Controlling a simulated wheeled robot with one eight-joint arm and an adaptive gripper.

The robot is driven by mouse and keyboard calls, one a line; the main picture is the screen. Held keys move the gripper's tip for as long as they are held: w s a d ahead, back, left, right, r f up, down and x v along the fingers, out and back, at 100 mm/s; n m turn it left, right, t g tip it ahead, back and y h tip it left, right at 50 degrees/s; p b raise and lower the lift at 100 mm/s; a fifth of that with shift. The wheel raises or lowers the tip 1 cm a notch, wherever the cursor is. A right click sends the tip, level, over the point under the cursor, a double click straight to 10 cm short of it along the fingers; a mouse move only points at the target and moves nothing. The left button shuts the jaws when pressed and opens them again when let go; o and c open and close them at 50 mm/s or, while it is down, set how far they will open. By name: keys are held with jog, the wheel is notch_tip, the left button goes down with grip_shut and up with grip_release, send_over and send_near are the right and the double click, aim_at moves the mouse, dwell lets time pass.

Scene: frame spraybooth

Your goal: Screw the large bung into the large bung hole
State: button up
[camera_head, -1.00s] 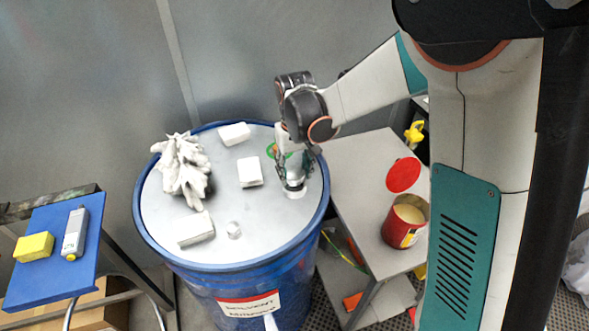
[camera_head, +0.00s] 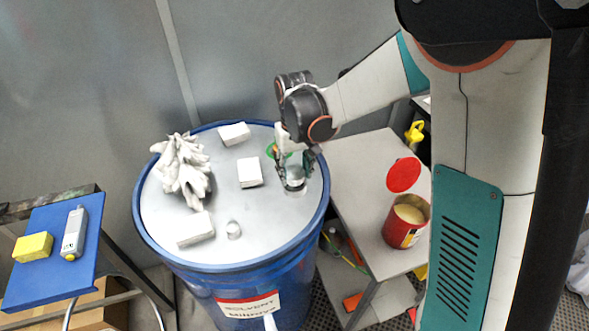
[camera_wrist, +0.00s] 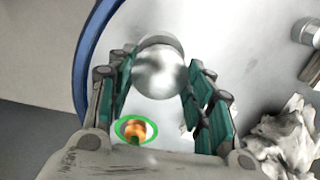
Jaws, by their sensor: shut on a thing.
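My gripper (camera_head: 293,183) is low over the right side of the drum lid (camera_head: 217,205), pointing down. In the wrist view my gripper (camera_wrist: 160,85) has its green-padded fingers on both sides of a round silvery metal bung (camera_wrist: 160,72), shut on it. In the head view the bung (camera_head: 295,184) is partly hidden by the fingers. It is at or just above the lid surface; whether it is seated in the large bung hole cannot be seen, as the bung and fingers cover that spot. A smaller metal cap (camera_head: 233,230) is at the lid's front.
White blocks (camera_head: 249,172) and a crumpled white rag (camera_head: 183,170) lie on the lid. A green ring with an orange centre (camera_wrist: 136,129) is close beside my fingers. A grey table with a red can (camera_head: 405,222) stands right; a blue stand (camera_head: 52,260) stands left.

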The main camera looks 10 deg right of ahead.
jog(key=shift+f+b, duration=0.75)
jog(key=shift+f, duration=0.25)
jog(key=shift+c, duration=0.2)
jog(key=shift+o, duration=0.9)
jog(key=shift+m, duration=2.4)
jog(key=shift+b, duration=0.3)
jog(key=m, duration=0.4)
jog(key=shift+m, duration=0.3)
jog(key=shift+m+b, duration=0.3)
jog(key=m, duration=0.3)
jog(key=shift+m, duration=0.4)
